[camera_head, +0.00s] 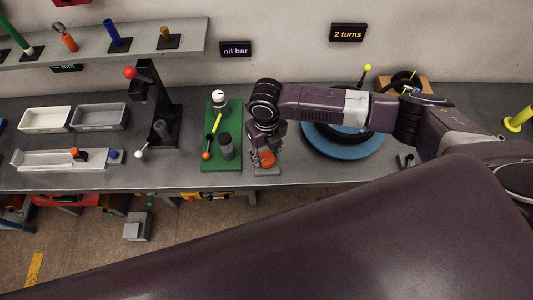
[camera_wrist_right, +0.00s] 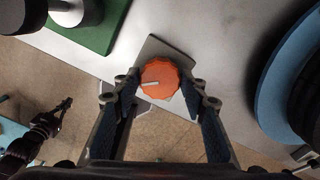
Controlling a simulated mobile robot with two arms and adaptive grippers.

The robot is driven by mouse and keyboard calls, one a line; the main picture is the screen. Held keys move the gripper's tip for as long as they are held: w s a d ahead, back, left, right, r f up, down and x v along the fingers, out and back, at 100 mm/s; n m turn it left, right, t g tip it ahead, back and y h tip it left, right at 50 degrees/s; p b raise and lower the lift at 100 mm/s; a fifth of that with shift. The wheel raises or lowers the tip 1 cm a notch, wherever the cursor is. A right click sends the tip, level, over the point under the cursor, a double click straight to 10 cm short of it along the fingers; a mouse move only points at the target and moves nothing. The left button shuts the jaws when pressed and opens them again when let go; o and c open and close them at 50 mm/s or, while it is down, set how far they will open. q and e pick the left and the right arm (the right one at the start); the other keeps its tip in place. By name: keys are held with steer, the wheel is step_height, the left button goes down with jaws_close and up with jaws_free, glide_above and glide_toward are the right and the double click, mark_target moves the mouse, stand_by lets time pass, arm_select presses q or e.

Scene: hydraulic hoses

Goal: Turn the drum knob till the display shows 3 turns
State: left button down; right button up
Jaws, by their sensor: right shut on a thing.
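The display (camera_head: 347,32) on the back wall reads "2 turns". The orange knob (camera_head: 266,158) sits on a small grey plate near the bench's front edge. The knob also shows in the right wrist view (camera_wrist_right: 159,79), with a white mark pointing left. My right gripper (camera_wrist_right: 167,82) has its two fingers on opposite sides of the knob, shut on it. In the head view the right arm partly covers the knob and the blue drum (camera_head: 345,148). My left gripper (camera_wrist_right: 62,108) appears as a dark shape over the floor in the right wrist view, too small to read.
A green board (camera_head: 222,180) with an orange-tipped lever and grey cylinder stands just left of the knob. A second display (camera_head: 235,48) reads "nil bar". A black stand (camera_head: 161,110) and two trays (camera_head: 98,117) lie further left.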

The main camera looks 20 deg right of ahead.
mark_target(266, 157)
steer(key=n, duration=0.4)
steer(key=shift+w+n+b, duration=0.1)
steer(key=shift+n+b, duration=0.2)
steer(key=shift+b, duration=0.1)
steer(key=shift+f+n+b, duration=0.1)
steer(key=shift+n+b, duration=0.5)
steer(key=shift+n, duration=0.3)
steer(key=n+b, duration=0.3)
steer(key=b, duration=0.3)
steer(key=shift+f, duration=0.1)
steer(key=shift+r+n+b, duration=0.2)
steer(key=shift+n+b, duration=0.3)
steer(key=shift+b, duration=0.35)
steer(key=o, duration=1.2)
steer(key=shift+c, duration=0.2)
step_height(266, 157, up, 12)
